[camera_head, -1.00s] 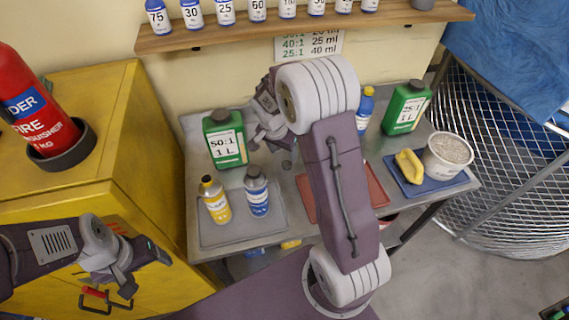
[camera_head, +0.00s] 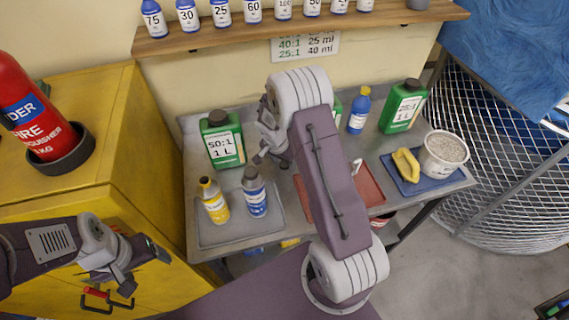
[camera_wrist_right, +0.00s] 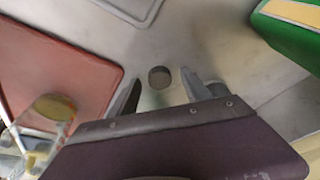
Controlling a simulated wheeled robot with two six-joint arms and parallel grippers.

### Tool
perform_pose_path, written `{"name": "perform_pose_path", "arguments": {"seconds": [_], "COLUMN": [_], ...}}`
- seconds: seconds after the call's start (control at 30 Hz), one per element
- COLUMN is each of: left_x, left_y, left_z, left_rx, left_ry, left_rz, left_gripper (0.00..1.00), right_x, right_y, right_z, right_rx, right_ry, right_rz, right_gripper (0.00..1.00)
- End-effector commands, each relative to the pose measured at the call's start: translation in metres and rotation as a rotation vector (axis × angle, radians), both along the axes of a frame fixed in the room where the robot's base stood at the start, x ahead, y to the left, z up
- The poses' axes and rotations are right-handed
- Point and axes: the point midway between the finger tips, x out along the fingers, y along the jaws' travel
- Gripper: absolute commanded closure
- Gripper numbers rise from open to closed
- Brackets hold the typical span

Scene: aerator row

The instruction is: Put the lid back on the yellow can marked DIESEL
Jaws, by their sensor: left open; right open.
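A yellow can (camera_head: 213,203) with a grey top stands on the grey tray at the front left of the bench, left of a blue-and-white bottle (camera_head: 254,194). Its label is too small to read. A small dark round disc, seemingly the lid (camera_wrist_right: 159,77), lies on the bench in the right wrist view, between and beyond my fingertips. In the head view my arm hides it. My right gripper (camera_head: 263,157) is open and empty above the bench; its fingers show in the wrist view (camera_wrist_right: 160,88). My left gripper (camera_head: 147,268) is open and empty in front of the yellow cabinet.
A green 50:1 can (camera_head: 223,140) stands close left of my right gripper. A red tray (camera_head: 370,186) lies to the right, partly behind my arm, with a clear vessel (camera_wrist_right: 42,125) on it. A shelf (camera_head: 300,29) overhangs behind.

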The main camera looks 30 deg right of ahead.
Motion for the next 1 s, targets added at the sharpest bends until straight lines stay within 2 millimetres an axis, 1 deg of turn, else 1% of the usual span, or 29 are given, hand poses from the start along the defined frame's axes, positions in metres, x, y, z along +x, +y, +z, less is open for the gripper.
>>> {"name": "perform_pose_path", "arguments": {"seconds": [0.27, 0.3, 0.37, 0.4, 0.47, 0.5, 0.77, 0.87, 1.0], "left_x": [0.0, 0.0, 0.0, 0.0, 0.0, 0.0, 0.0, 0.0, 0.0], "left_y": [0.0, 0.0, 0.0, 0.0, 0.0, 0.0, 0.0, 0.0, 0.0], "left_z": [0.0, 0.0, 0.0, 0.0, 0.0, 0.0, 0.0, 0.0, 0.0], "left_rx": [0.0, 0.0, 0.0, 0.0, 0.0, 0.0, 0.0, 0.0, 0.0], "left_ry": [0.0, 0.0, 0.0, 0.0, 0.0, 0.0, 0.0, 0.0, 0.0], "left_rz": [0.0, 0.0, 0.0, 0.0, 0.0, 0.0, 0.0, 0.0, 0.0], "left_gripper": [0.25, 0.25, 0.25, 0.25, 0.25, 0.25, 0.25, 0.25, 0.25], "right_x": [0.0, 0.0, 0.0, 0.0, 0.0, 0.0, 0.0, 0.001, 0.002], "right_y": [0.0, 0.0, 0.0, 0.0, 0.0, 0.0, 0.0, 0.0, 0.0], "right_z": [0.0, 0.0, 0.0, 0.0, 0.0, 0.0, 0.002, 0.015, 0.046], "right_rx": [0.0, 0.0, -0.001, 0.0, 0.0, 0.0, 0.0, -0.002, -0.001], "right_ry": [0.0, 0.0, -0.001, 0.0, 0.0, 0.0, -0.002, -0.005, -0.008], "right_rz": [0.0, 0.0, 0.0, 0.0, 0.0, 0.0, -0.001, -0.001, -0.003], "right_gripper": [0.43, 0.49, 0.66, 0.77, 0.94, 1.0, 1.0, 1.0, 1.0]}}
